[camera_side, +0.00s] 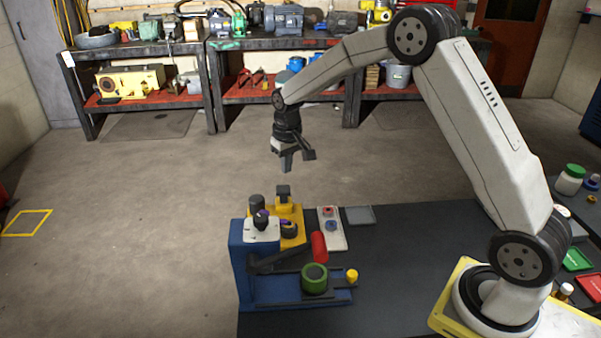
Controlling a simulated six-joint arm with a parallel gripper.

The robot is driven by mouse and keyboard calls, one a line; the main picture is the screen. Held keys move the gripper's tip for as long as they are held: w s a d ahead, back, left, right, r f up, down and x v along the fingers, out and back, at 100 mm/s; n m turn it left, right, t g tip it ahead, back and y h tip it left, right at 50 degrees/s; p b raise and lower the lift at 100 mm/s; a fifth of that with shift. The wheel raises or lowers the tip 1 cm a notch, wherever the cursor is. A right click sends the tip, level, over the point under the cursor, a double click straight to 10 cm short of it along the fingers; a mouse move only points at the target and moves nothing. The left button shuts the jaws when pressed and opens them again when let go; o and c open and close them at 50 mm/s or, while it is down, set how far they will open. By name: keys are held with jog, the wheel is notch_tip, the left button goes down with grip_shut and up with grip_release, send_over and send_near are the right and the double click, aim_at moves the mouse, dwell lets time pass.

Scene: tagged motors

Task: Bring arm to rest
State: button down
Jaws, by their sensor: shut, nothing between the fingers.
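My gripper (287,160) hangs in the air from the wrist, pointing down above the far edge of the dark table. It is small in the picture, with its fingers closed and nothing held. Below it, clearly apart, stands a blue and yellow fixture (240,262) with a white block on top.
A white plate with small red and blue parts (331,238) and a grey tray (360,215) lie beside the fixture. Jars (570,180) and a green tray (577,260) are at the right. Bare table (410,250) lies between fixture and base. Loaded workbenches stand behind.

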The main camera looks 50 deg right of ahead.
jog(key=s+a+n+t, duration=0.1)
jog(key=s+a, duration=0.3)
jog(key=s, duration=0.8)
jog(key=s+a+n, duration=0.1)
jog(key=s+a, duration=0.2)
jog(key=s, duration=0.8)
jog(key=shift+s+a+t, duration=0.35)
jog(key=shift+s+t, duration=0.05)
jog(key=c, duration=1.3)
grip_release()
jog(key=shift+f, duration=0.1)
